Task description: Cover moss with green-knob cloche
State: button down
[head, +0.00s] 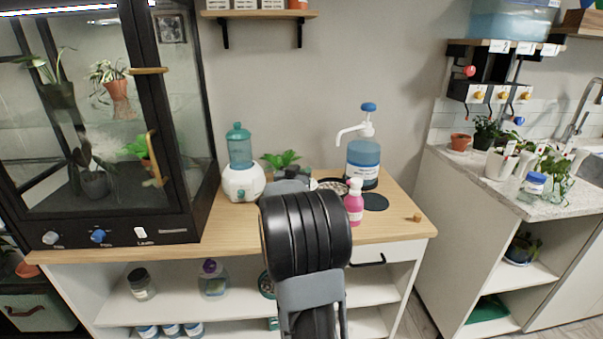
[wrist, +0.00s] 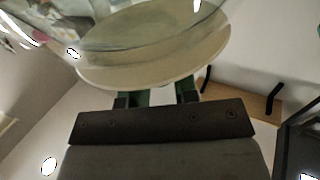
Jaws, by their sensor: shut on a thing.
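My gripper (wrist: 162,97) shows in the wrist view, its two fingers close behind a clear, round, dome-like piece with a pale disc-shaped face. I take this to be the green-knob cloche (wrist: 150,55). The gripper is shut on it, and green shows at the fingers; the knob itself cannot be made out. The cloche is tilted in this view and fills the top middle. In the head view my arm hides the fingers and most of what they hold, above the wooden counter. I cannot make out the moss in either view.
On the wooden counter (head: 400,222) stand a white dispenser with a teal bottle (head: 240,165), a pink pump bottle (head: 354,204), a blue pump jar (head: 363,160) and a leafy plant (head: 281,159). A dark mat (head: 375,202) lies at right. A glass cabinet (head: 105,130) blocks the left.

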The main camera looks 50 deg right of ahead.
jog(key=shift+f+b, duration=0.4)
jog(key=shift+f, duration=0.4)
dwell(0.5)
